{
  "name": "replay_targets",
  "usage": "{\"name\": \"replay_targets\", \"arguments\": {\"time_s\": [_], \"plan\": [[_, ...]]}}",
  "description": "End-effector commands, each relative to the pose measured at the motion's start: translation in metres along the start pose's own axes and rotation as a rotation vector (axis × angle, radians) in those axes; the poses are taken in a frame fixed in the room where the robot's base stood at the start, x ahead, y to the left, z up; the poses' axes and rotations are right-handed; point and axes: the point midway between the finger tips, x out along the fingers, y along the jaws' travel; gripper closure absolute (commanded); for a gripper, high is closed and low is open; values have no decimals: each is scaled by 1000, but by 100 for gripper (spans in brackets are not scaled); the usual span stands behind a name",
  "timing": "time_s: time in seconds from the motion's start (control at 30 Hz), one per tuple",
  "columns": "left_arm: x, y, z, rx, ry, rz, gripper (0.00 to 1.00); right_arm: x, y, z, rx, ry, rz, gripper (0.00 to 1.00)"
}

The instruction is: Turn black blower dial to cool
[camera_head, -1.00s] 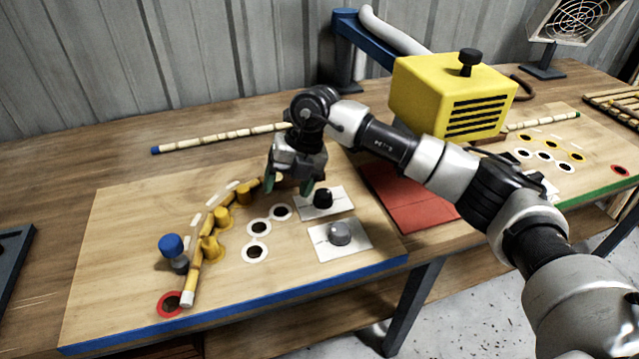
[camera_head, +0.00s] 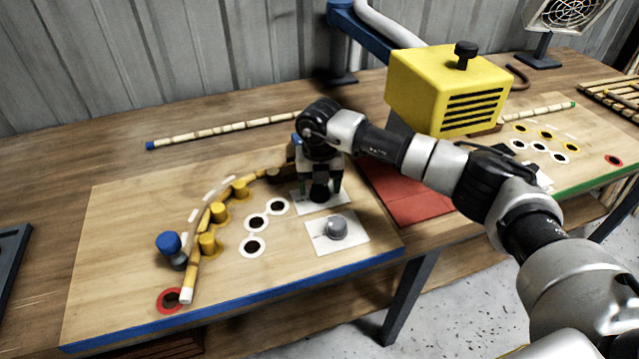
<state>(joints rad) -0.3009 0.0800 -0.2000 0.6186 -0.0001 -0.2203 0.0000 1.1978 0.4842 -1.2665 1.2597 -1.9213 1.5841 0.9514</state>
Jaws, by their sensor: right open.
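The black dial (camera_head: 319,194) sits on a white plate (camera_head: 308,207) on the wooden board, behind the grey dial (camera_head: 337,228) on its own white plate. My right gripper (camera_head: 320,187) points down over the black dial. Its fingers are apart, one on the left and one on the right of the dial; I cannot tell whether they touch it. The gripper hides the dial's upper part and the back of its plate, and the dial's setting cannot be read. The yellow louvred blower (camera_head: 447,90) with a black knob on top stands behind my right arm. My left gripper is not in view.
Left of the dials, a curved rattan pole (camera_head: 192,275) lies along yellow pegs (camera_head: 209,243) on the board (camera_head: 120,250). A blue-topped clamp (camera_head: 168,243) stands beside it. A red mat (camera_head: 405,205) lies right of the dials, under my arm. A straight pole (camera_head: 215,137) lies behind.

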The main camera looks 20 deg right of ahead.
Motion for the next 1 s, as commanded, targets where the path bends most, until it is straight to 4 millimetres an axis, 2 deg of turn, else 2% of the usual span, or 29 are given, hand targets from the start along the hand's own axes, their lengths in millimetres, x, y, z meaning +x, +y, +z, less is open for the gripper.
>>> {"name": "replay_targets", "arguments": {"time_s": [0.33, 0.67, 1.0], "plan": [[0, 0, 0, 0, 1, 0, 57, 5, 0, 0, -1, 0, 1, 33], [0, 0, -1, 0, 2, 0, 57, 5, 0, 0, -1, 0, 1, 82], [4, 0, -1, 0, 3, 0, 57, 6, 0, 0, -51, -1, 1, 83]]}}
